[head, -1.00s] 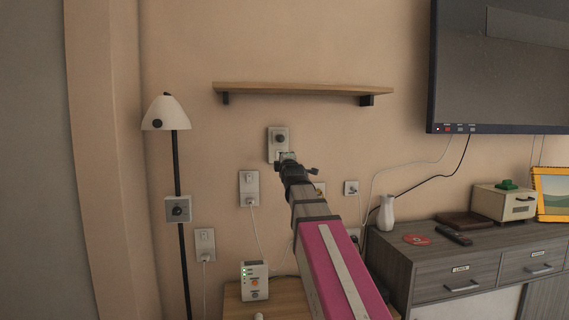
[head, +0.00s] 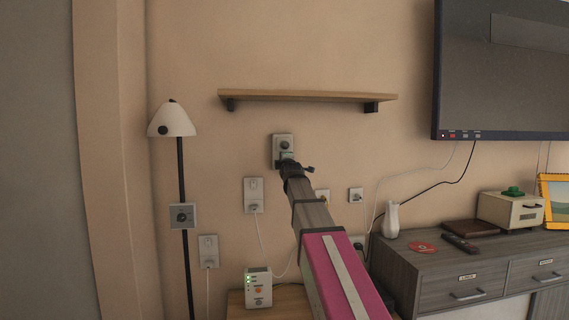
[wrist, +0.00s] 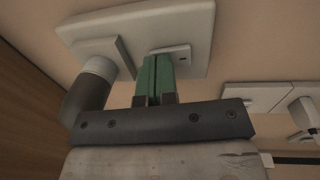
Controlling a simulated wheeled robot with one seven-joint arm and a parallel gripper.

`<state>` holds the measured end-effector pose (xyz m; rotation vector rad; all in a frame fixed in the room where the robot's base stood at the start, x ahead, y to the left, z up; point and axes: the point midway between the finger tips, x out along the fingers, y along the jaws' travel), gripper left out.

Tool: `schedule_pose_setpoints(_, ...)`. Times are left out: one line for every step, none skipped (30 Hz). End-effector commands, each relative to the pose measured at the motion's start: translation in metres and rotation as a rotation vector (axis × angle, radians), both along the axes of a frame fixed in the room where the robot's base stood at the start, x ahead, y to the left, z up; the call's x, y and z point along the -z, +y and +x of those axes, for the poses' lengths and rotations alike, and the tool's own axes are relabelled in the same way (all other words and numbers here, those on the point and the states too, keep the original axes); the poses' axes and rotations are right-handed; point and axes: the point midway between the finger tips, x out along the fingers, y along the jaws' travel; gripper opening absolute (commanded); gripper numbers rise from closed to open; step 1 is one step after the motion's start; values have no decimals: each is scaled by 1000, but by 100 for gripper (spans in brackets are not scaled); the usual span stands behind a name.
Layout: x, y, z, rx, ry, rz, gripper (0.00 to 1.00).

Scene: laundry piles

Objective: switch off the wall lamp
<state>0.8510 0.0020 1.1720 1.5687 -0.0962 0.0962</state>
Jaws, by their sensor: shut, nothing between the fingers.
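A lamp with a white shade (head: 172,120) on a dark pole stands against the wall at the left; I cannot tell whether it is lit. A square plate with a dark knob (head: 183,215) sits partway down the pole. Contact is unclear.
A wooden shelf (head: 310,96) is above the gripper. Several other outlets and plates, such as one at lower left (head: 253,194), have cords hanging. A white box (head: 258,288) stands below. A grey cabinet (head: 400,275) and dark TV (head: 500,70) are at the right.

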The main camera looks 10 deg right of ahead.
Motion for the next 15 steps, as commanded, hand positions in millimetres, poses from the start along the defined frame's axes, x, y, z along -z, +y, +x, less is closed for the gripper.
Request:
schedule_pose_setpoints(0,0,0,0,0,0,0)
schedule_pose_setpoints(-1,0,2,0,0,0,0)
schedule_pose_setpoints(-2,0,6,0,0,0,0)
schedule_pose_setpoints(-3,0,8,0,2,0,0)
schedule_pose_setpoints(-2,0,6,0,2,0,0)
schedule_pose_setpoints(-2,0,6,0,2,0,0)
schedule_pose_setpoints(-2,0,6,0,1,0,0)
schedule_pose_setpoints(-2,0,6,0,1,0,0)
schedule_pose_setpoints(-2,0,6,0,1,0,0)
schedule_pose_setpoints(-2,0,6,0,1,0,0)
schedule_pose_setpoints(-2,0,6,0,1,0,0)
schedule_pose_setpoints(-2,0,6,0,1,0,0)
schedule_pose_setpoints(-3,0,5,0,1,0,0)
schedule_pose_setpoints(-3,1,4,0,1,0,0)
schedule_pose_setpoints(-3,1,2,0,1,-1,0)
